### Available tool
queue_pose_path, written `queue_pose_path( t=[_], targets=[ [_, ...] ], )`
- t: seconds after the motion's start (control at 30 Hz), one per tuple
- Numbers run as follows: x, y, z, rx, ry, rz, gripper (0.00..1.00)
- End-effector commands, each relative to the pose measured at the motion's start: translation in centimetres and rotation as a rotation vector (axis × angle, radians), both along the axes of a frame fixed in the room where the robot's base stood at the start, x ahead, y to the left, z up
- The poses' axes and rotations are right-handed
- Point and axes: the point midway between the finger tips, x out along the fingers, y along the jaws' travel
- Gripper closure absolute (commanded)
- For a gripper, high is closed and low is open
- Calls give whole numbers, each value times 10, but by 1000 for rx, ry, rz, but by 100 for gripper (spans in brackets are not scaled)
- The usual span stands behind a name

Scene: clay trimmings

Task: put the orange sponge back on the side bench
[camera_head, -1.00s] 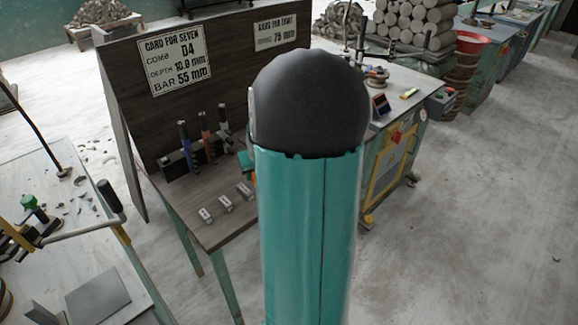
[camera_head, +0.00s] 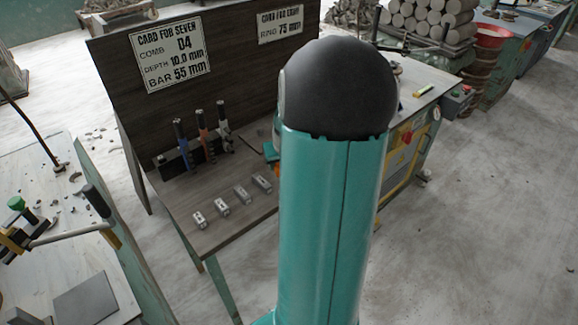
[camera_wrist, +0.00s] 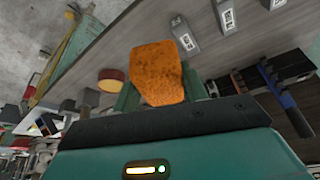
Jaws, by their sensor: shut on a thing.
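The orange sponge (camera_wrist: 158,75) is between my gripper's green fingers (camera_wrist: 158,92) in the wrist view, and my gripper is shut on it. In the head view, only a small orange edge of the sponge (camera_head: 270,152) shows beside my arm; my arm hides most of the gripper. The dark wood bench (camera_head: 225,225) with the card board stands behind and left of my arm. In the wrist view, the bench top (camera_wrist: 135,45) lies beyond the sponge. I cannot tell the gap between sponge and bench, or which bench is the side bench.
Several grey bars (camera_head: 221,207) lie in a row on the bench, and a rack holds upright tools (camera_head: 201,140). The upright card board (camera_head: 110,75) backs the bench. A green machine bench (camera_head: 425,95) stands right, and a pale worktable (camera_head: 60,240) left. Open floor (camera_head: 480,240) lies right.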

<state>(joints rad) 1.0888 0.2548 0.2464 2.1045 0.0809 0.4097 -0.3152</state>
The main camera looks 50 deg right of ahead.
Motion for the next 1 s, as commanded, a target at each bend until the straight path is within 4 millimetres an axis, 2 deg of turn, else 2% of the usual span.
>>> queue_pose_path(
  t=[0.3,0.5,0.8,1.0],
  targets=[
    [31,-59,-32,3,0,0,82],
    [43,-84,-67,3,2,-1,82],
    [52,-102,-89,1,1,-1,82],
    [52,-102,-116,2,1,1,82]
  ],
)
